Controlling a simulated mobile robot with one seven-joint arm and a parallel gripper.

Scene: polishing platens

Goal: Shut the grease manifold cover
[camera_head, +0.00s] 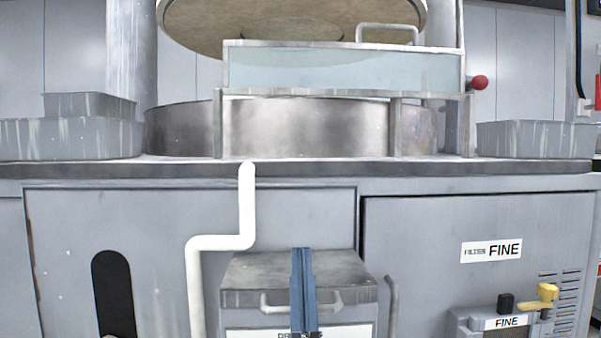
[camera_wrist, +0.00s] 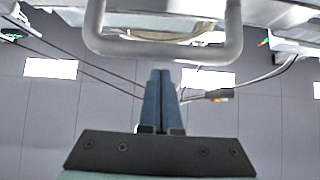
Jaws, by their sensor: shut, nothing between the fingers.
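A grey metal lid (camera_head: 345,268) with a bar handle (camera_head: 273,304) on its front shows at the bottom centre of the head view. It sits above a box front with a partly cut-off label, whose words I cannot read; this looks like the manifold cover. I cannot tell whether a gap is under it. My gripper (camera_head: 301,252) has blue fingers, shut and empty, pointing up in front of the lid and hiding the handle's middle. In the wrist view my gripper (camera_wrist: 161,72) points toward a thick grey bar handle (camera_wrist: 165,50), apart from it in the picture.
A white bent pipe (camera_head: 220,242) rises left of the lid, and a thin grey pipe (camera_head: 391,305) stands on its right. Above is a worktop edge (camera_head: 450,168) with a clear guard (camera_head: 340,70). A yellow-handled valve (camera_head: 546,292) is at the lower right.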

